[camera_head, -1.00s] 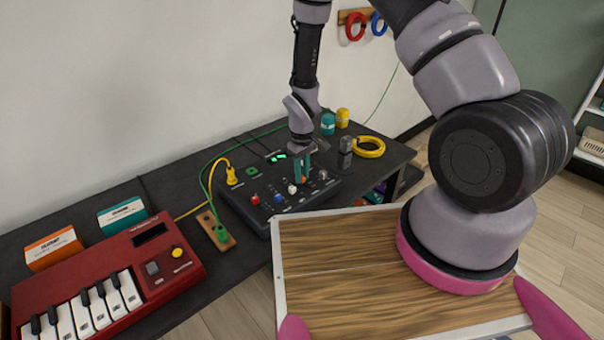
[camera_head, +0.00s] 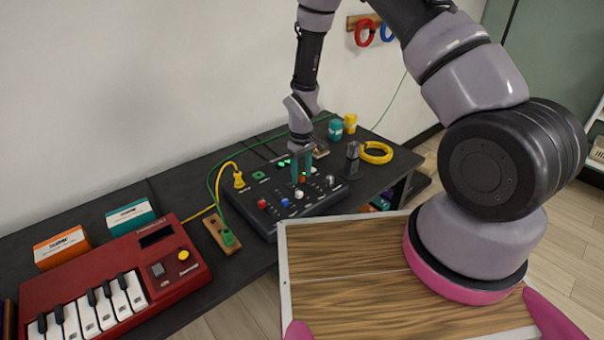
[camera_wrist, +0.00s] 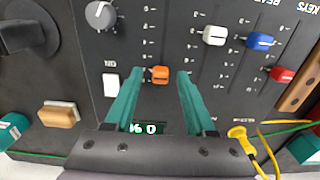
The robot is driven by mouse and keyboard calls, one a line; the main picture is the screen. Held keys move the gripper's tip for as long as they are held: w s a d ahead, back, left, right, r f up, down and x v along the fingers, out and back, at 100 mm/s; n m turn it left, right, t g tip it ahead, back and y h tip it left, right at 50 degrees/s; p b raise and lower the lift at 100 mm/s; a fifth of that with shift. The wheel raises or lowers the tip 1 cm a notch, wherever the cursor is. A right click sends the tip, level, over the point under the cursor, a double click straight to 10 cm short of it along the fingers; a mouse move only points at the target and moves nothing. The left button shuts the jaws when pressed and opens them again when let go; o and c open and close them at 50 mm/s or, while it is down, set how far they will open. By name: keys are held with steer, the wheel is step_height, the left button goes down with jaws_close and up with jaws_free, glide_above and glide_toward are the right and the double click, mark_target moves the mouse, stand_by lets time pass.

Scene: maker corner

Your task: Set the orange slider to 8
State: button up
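The orange slider (camera_wrist: 158,75) is a small cap on the black control panel (camera_head: 330,195). In the wrist view it sits between the two teal fingers of my gripper (camera_wrist: 160,78), nearer the left finger, with a clear gap on the right. My gripper is open, with its tips low at the panel; it also shows in the head view (camera_head: 302,180). Scale marks run beside the slider's slot, but their digits are too small to read surely. A lit green display (camera_wrist: 150,128) is partly hidden by my gripper; its reading is unclear.
White (camera_wrist: 215,35), blue (camera_wrist: 260,41) and red (camera_wrist: 281,74) sliders stand to the right in the wrist view. A grey knob (camera_wrist: 100,15) and white button (camera_wrist: 111,85) lie left. Yellow and green cables run behind the panel. A red keyboard (camera_head: 115,280) stands left on the table.

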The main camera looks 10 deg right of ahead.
step_height(320, 180, up, 11)
stand_by(0.7)
steer(key=shift+f, duration=0.1)
step_height(320, 180, up, 13)
steer(key=m+t, duration=0.1)
steer(key=m, duration=0.2)
glide_above(302, 176)
steer(key=d, duration=0.4)
steer(key=s+d+r+m+t+y, duration=0.1)
steer(key=s+d+r, duration=0.1)
steer(key=r, duration=0.4)
steer(key=s+d+r+m+t, duration=0.1)
steer(key=s+d+r, duration=0.15)
steer(key=r, duration=0.35)
steer(key=s+d+r+m+t, duration=0.2)
steer(key=s+d+r+m, duration=0.1)
steer(key=s+r, duration=0.4)
steer(key=s+d+r+m+t+y, duration=0.1)
steer(key=s+d+r, duration=0.4)
steer(key=s, duration=0.5)
step_height(302, 176, up, 2)
steer(key=shift+s+m+t, duration=0.15)
steer(key=shift+m+t, duration=0.45)
steer(key=shift+m, duration=0.4)
